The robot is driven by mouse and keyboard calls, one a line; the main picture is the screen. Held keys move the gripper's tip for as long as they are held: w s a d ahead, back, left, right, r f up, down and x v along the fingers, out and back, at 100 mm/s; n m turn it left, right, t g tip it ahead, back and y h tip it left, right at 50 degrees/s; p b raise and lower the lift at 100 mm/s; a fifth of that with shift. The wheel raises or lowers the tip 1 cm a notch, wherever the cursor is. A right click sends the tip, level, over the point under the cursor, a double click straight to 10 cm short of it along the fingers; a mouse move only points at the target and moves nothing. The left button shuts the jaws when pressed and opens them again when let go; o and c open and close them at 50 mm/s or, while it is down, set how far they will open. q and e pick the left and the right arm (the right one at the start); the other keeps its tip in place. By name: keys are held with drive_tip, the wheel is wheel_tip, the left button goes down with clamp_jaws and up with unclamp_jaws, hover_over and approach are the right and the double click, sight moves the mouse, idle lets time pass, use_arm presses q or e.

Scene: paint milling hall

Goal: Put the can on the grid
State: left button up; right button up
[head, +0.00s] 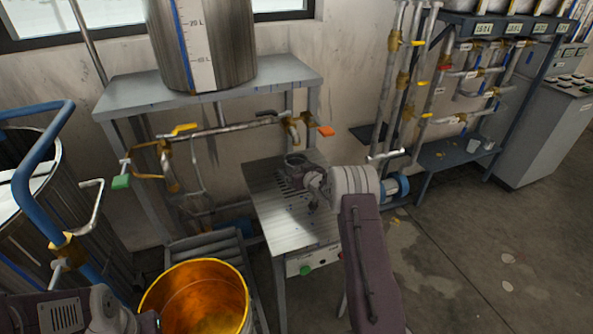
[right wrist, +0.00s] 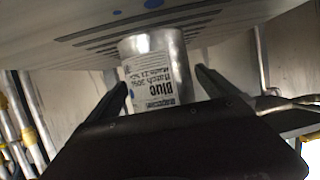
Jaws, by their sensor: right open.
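In the right wrist view the picture is upside down, and the can's base overlaps the slots of the grid (right wrist: 98,40). I cannot tell whether it bears fully on the grid. The grid also shows as dark slots in the steel table in the head view (head: 284,182). My right gripper's fingers (right wrist: 163,88) are open, one on each side of the can, with visible gaps. My left gripper's fingers are out of view.
The steel table (head: 268,208) has bare room in front of the grid. A golden bucket (head: 198,268) stands front left. A large tank (head: 200,45) sits on the shelf above. Pipes and a blue-grey rack are right.

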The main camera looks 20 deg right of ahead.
drive_tip(key=shift+r, duration=0.2)
drive_tip(key=shift+s+r, duration=0.1)
drive_tip(key=shift+s, duration=0.1)
drive_tip(key=v, duration=1.1)
drive_tip(key=shift+s, duration=0.3)
drive_tip(key=s+a+f+g, duration=0.1)
drive_tip(key=s+a+g, duration=0.1)
drive_tip(key=s, duration=0.1)
drive_tip(key=s+a+g, duration=0.2)
drive_tip(key=s+a, duration=0.1)
drive_tip(key=s+a+f+g, duration=0.1)
drive_tip(key=s+a+g, duration=0.1)
drive_tip(key=s, duration=0.2)
drive_tip(key=shift+s+a+f+h, duration=0.15)
drive_tip(key=shift+a+f+h, duration=0.05)
drive_tip(key=shift+f+h, duration=0.2)
drive_tip(key=s+a+g+y, duration=0.1)
drive_tip(key=s+a+g, duration=0.25)
drive_tip(key=s, duration=0.65)
drive_tip(key=s+a+g, duration=0.3)
drive_tip(key=s+a, duration=0.2)
drive_tip(key=s, duration=0.5)
wheel_tip(320, 180, up, 5)
drive_tip(key=p, duration=0.6)
drive_tip(key=shift+a+r+p, duration=0.1)
drive_tip(key=shift+p, duration=0.3)
